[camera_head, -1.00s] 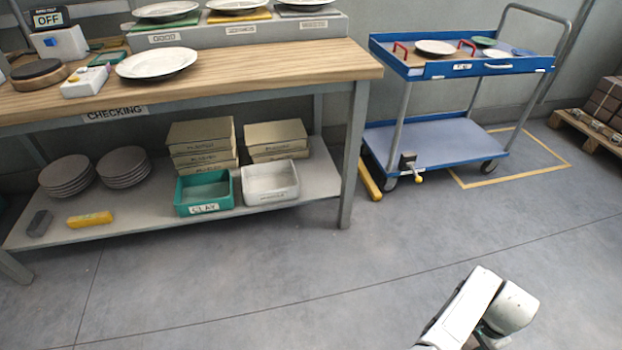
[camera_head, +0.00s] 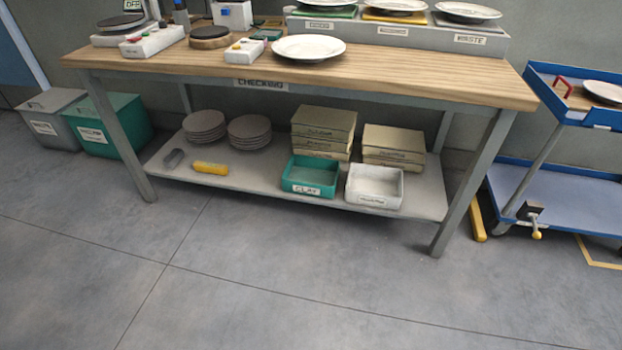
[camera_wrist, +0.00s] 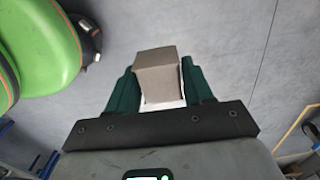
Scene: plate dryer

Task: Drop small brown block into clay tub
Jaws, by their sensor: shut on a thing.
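The small brown block (camera_wrist: 158,77) shows in the wrist view, held between the two dark green fingers of my gripper (camera_wrist: 160,85). My gripper is shut on it, with bare grey floor behind. The clay tub (camera_head: 311,177) is a green open box with a CLAY label. It stands on the low shelf under the bench in the head view, and its visible inside looks empty. My gripper is not in the head view, so its distance from the tub cannot be told.
A white tub (camera_head: 374,187) stands right beside the clay tub. Cream boxes (camera_head: 323,129) are stacked behind. The bench leg (camera_head: 470,185) and blue trolley (camera_head: 560,190) are to the right. The floor in front is clear.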

